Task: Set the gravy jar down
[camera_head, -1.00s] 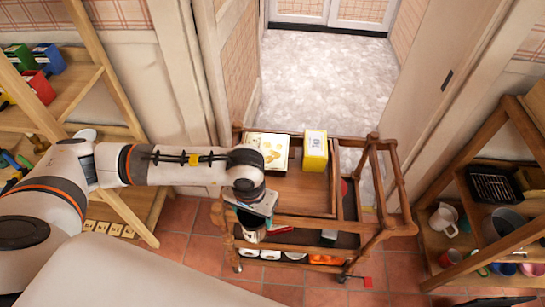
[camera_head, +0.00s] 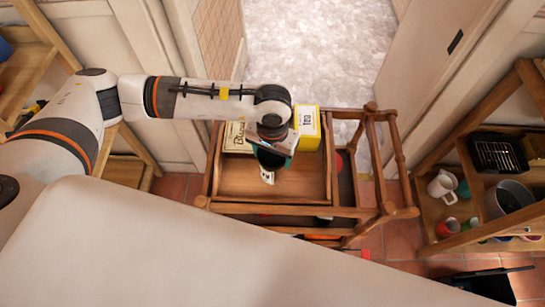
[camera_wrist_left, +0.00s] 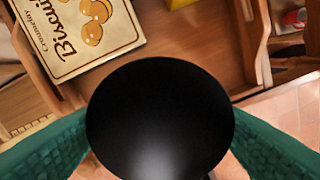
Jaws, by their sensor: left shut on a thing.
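My left gripper (camera_head: 272,157) reaches in from the left above the top tray (camera_head: 245,180) of a wooden trolley. It is shut on the gravy jar, whose pale side (camera_head: 267,177) shows just below the fingers in the head view. In the left wrist view the jar's round black lid (camera_wrist_left: 160,118) fills the middle, between the two teal fingers. The jar is over the tray, in front of the two boxes. The lid and gripper hide its base, so I cannot tell whether it touches the tray. My right gripper is not in view.
A biscuit box (camera_head: 236,138) and a yellow box (camera_head: 308,125) stand at the tray's back. The biscuit box also shows in the left wrist view (camera_wrist_left: 75,35). The tray's front is bare. A shelf with a white jug (camera_head: 441,186) and a dark pot (camera_head: 511,197) stands right.

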